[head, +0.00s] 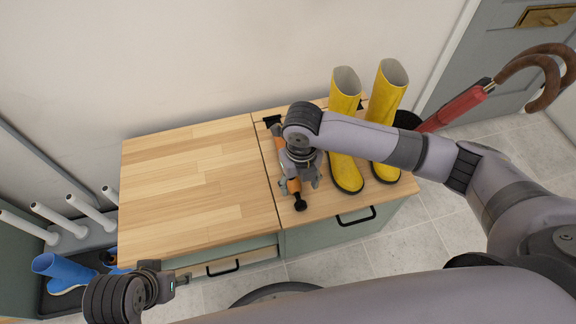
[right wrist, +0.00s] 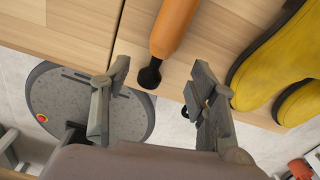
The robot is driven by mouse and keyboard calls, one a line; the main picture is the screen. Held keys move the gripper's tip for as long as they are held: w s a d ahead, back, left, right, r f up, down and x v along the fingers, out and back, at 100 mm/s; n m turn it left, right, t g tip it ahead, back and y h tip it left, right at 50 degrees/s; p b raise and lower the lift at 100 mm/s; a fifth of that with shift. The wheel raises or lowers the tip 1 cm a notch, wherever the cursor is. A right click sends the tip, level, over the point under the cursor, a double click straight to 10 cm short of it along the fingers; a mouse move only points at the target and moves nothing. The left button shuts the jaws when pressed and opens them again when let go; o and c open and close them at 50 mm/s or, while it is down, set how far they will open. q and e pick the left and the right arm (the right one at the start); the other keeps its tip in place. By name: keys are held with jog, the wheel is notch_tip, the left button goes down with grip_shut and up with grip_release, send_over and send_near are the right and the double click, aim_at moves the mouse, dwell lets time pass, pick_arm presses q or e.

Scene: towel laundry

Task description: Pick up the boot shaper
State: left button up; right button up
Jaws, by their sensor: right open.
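The boot shaper is orange with black ends and lies on the wooden cabinet top in the head view (head: 295,188), left of the yellow boots. My right gripper (head: 300,183) is above it and hides its middle. In the right wrist view, the shaper's orange body (right wrist: 173,25) ends in a black knob, which shows between the tips of my open, empty right gripper (right wrist: 160,82). Whether the fingers touch it, I cannot tell. My left gripper (head: 182,280) is low at the left, in front of the cabinet, and its opening is unclear.
Two yellow boots (head: 345,135) stand close right of the shaper and also show in the right wrist view (right wrist: 275,60). The cabinet's left top (head: 190,190) is bare. A red umbrella (head: 455,108) is at the right. Blue boots (head: 62,271) and white pegs (head: 65,222) are at the left.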

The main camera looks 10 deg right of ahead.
aim_at(298, 193)
notch_tip(298, 193, down, 5)
jog(key=shift+f+b, duration=0.1)
jog(key=shift+b, duration=0.85)
jog(key=shift+s, duration=0.1)
jog(key=shift+c, duration=0.6)
grip_shut()
